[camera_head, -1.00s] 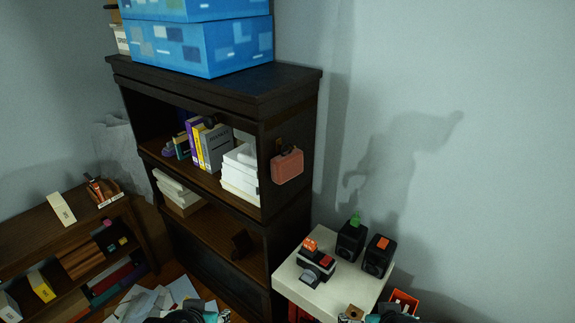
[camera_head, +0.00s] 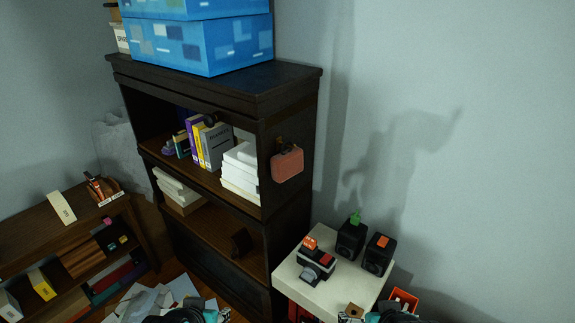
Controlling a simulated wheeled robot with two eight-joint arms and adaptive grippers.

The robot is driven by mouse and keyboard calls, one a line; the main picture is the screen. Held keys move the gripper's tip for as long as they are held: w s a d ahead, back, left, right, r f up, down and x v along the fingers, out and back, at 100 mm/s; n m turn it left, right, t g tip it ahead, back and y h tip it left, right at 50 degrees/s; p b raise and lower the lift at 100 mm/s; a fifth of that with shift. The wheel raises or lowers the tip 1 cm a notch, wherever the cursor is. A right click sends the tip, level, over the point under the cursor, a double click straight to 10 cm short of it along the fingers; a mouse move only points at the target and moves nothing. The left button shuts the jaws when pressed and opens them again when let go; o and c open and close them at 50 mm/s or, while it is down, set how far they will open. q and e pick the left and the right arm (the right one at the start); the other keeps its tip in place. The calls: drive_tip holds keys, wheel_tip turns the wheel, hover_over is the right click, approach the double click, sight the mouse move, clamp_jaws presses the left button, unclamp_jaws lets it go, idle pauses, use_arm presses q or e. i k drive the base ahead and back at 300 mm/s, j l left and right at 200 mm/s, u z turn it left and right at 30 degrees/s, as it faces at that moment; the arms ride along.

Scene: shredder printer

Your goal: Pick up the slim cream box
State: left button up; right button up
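The slim cream box (camera_head: 62,208) stands tilted on the top of the low brown shelf at the left, with faint dark print on its face. Nothing touches it from my side. Part of my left gripper (camera_head: 185,315) shows at the bottom edge, below and right of the box and well apart from it. Part of my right gripper (camera_head: 395,314) shows at the bottom edge by the white table. Both are cut off by the frame, and their fingertips cannot be made out.
A brown wooden figure (camera_head: 102,189) stands right of the box. A tall dark bookcase (camera_head: 290,90) holds books and white paper stacks. A white side table (camera_head: 325,296) carries a camera (camera_head: 317,262) and black speakers (camera_head: 351,238). Loose papers (camera_head: 145,300) lie low in front.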

sight(59, 202)
drive_tip(key=u, duration=1.7)
drive_tip(key=i+z, duration=0.15)
drive_tip(key=i, duration=0.35)
drive_tip(key=i+z, duration=0.15)
drive_tip(key=i, duration=0.3)
drive_tip(key=i+j+z, duration=0.2)
drive_tip(key=i, duration=0.3)
drive_tip(key=i+j+z, duration=0.15)
drive_tip(key=i, duration=0.3)
drive_tip(key=i+j+z, duration=0.15)
drive_tip(key=i+j, duration=0.15)
drive_tip(key=i, duration=0.15)
drive_tip(key=i+j+z, duration=0.15)
drive_tip(key=i+j, duration=0.15)
drive_tip(key=i, duration=0.15)
